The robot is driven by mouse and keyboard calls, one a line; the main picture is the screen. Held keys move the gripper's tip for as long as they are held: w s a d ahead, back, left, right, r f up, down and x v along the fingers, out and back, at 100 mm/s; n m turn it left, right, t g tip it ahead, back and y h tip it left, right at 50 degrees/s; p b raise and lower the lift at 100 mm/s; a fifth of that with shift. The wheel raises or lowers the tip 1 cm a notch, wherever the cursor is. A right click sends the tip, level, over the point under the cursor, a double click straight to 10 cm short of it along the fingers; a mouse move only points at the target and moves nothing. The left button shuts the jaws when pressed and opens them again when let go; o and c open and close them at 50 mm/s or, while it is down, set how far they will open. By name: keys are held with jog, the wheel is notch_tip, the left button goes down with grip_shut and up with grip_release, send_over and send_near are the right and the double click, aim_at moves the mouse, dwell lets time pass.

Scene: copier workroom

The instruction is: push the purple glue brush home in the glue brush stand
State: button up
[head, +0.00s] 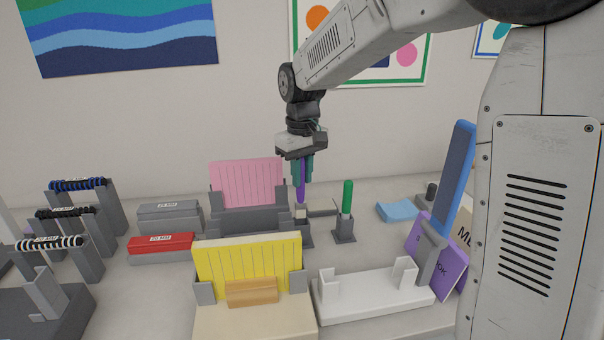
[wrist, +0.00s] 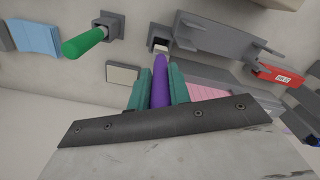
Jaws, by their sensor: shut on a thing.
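My gripper (head: 302,172) is shut on the purple glue brush (head: 301,186), which points down, roughly upright. In the wrist view the purple handle (wrist: 160,85) sits between the teal fingers (wrist: 160,90). The brush's pale lower end (wrist: 161,48) shows at the mouth of a grey square holder (wrist: 157,35), with the purple part still above it. This holder (head: 305,238) also shows in the head view. How deep the tip sits is hidden. A similar grey holder (head: 345,234) stands to its right with a green brush (head: 347,197) upright in it.
A pink file (head: 246,182) in a grey rack stands close on the left. A yellow file (head: 249,266) is in front. A white holder (head: 372,297) and a blue upright piece (head: 456,180) stand front right. A light-blue cloth (head: 397,210) lies behind right.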

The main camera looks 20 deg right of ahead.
aim_at(302, 202)
jog(key=shift+f, duration=3.75)
jog(key=o, duration=1)
jog(key=shift+r, duration=0.1)
notch_tip(302, 202, up, 8)
jog(key=shift+f, duration=0.2)
jog(key=shift+d, duration=0.1)
jog(key=s+d+m, duration=0.1)
jog(key=s, duration=0.9)
jog(key=s+d+r+m, duration=0.1)
jog(key=s, duration=1)
jog(key=s+r+m+t, duration=0.1)
jog(key=s, duration=0.9)
jog(key=shift+s+d+r, duration=0.1)
jog(key=shift+s+d, duration=0.1)
jog(key=shift+d, duration=0.2)
